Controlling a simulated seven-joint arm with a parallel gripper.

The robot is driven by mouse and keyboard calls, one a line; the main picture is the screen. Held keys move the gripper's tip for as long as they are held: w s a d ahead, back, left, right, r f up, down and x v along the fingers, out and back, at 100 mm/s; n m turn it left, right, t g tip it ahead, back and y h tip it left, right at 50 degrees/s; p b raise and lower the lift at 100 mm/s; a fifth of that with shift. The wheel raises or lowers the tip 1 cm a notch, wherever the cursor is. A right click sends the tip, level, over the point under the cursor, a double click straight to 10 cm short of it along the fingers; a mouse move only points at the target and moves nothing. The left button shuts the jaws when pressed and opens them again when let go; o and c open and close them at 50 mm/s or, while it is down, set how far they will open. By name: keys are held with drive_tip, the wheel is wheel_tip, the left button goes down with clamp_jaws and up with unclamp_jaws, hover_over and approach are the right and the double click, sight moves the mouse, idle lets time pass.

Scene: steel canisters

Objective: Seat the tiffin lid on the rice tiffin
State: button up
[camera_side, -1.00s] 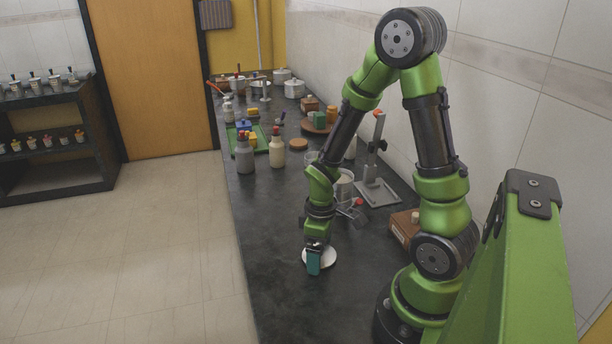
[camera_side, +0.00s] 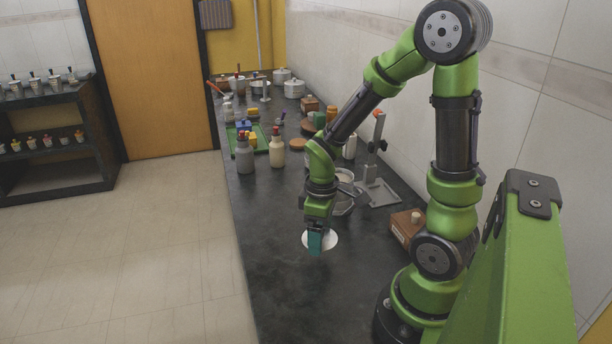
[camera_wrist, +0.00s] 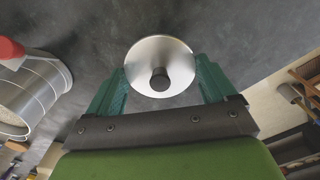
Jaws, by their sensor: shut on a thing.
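The tiffin lid (camera_side: 329,239) is a pale, round steel disc. In the wrist view the lid (camera_wrist: 160,52) has a dark knob at its middle and sits between the green fingers. My gripper (camera_side: 315,243) is shut on it and holds it over the near counter; its height above the counter is hard to judge. A steel canister (camera_side: 345,201), probably the rice tiffin, stands behind and right of my gripper, partly hidden by my arm. It also shows at the left of the wrist view (camera_wrist: 28,98), apart from the lid.
A grey stand (camera_side: 378,190) with an upright post is right of the canister. A brown box (camera_side: 405,228) sits near my base. A grey bottle (camera_side: 244,155) and a cream bottle (camera_side: 276,150) stand farther back. The dark counter (camera_side: 270,215) is clear left of my gripper.

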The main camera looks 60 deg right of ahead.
drive_tip(key=r, duration=0.4)
drive_tip(key=shift+d, duration=0.2)
drive_tip(key=w+d+r+m, duration=0.2)
drive_tip(key=d+r+m, duration=0.15)
drive_tip(key=d, duration=0.65)
drive_tip(key=w+d+r+m, duration=0.2)
drive_tip(key=d+r+m, duration=0.15)
drive_tip(key=d, duration=0.65)
drive_tip(key=shift+n, duration=0.5)
drive_tip(key=shift+f, duration=2.7)
drive_tip(key=shift+f, duration=0.6)
drive_tip(key=o, duration=0.8)
drive_tip(key=shift+o, duration=0.2)
wheel_tip(320, 180, up, 6)
